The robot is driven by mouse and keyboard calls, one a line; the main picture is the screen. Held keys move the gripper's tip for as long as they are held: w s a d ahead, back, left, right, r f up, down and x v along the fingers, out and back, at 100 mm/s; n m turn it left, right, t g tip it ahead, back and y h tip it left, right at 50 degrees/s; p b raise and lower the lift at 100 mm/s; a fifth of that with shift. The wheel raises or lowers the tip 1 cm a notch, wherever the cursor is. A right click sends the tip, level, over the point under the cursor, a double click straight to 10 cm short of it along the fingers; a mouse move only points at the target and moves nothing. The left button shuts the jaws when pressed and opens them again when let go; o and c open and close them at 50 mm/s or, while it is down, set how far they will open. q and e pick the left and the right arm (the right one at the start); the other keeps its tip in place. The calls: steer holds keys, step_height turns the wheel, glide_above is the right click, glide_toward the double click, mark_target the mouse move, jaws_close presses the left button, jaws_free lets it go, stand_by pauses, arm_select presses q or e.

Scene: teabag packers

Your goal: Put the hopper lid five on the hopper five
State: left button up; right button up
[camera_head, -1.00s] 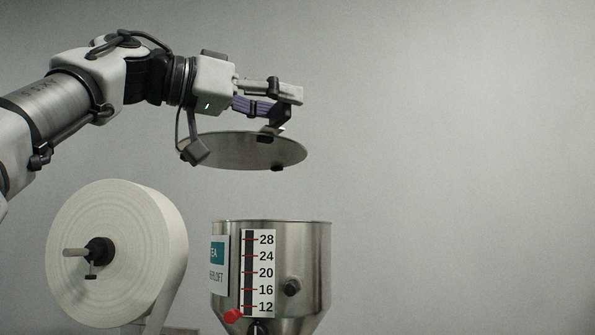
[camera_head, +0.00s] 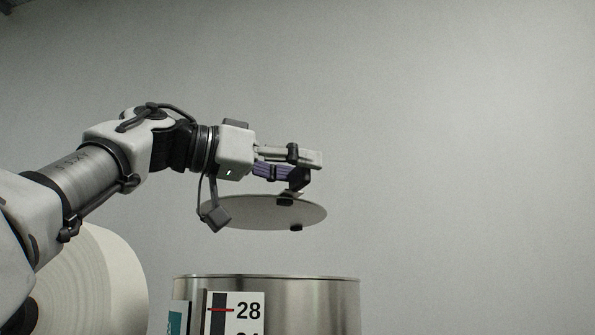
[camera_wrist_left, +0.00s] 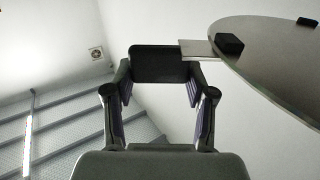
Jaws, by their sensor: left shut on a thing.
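The hopper lid five (camera_head: 255,213) is a thin round metal disc with small black blocks on it. It hangs roughly level in the head view, above the hopper and apart from it. My left gripper (camera_head: 297,180) is shut on the lid's edge tab. The left wrist view shows the gripper (camera_wrist_left: 165,62) at the tab, with the lid (camera_wrist_left: 270,60) reaching to the upper right. The hopper five (camera_head: 290,300) is a steel cylinder with an open rim below the lid; its lower part is out of view. My right gripper is not in view.
A large white paper roll (camera_head: 105,285) stands left of the hopper, partly behind my left arm. A level scale (camera_head: 236,312) is on the hopper's front. The space right of the hopper is clear against a plain grey wall.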

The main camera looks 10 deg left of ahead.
mark_target(298, 193)
arm_select(q)
steer(key=w+f+b, duration=0.2)
steer(key=w+f, duration=0.1)
steer(key=shift+w+a+f, duration=0.1)
steer(key=shift+w+f, duration=0.15)
steer(key=shift+f, duration=0.05)
step_height(298, 193, down, 7)
steer(key=s+b, duration=0.1)
steer(key=b, duration=0.4)
steer(key=shift+r+b, duration=0.15)
steer(key=shift+b, duration=0.2)
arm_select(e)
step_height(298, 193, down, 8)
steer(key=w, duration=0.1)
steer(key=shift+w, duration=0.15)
arm_select(q)
steer(key=shift+s, duration=0.15)
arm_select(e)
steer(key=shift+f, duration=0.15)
arm_select(q)
steer(key=o, duration=1.5)
steer(key=shift+f, duration=0.2)
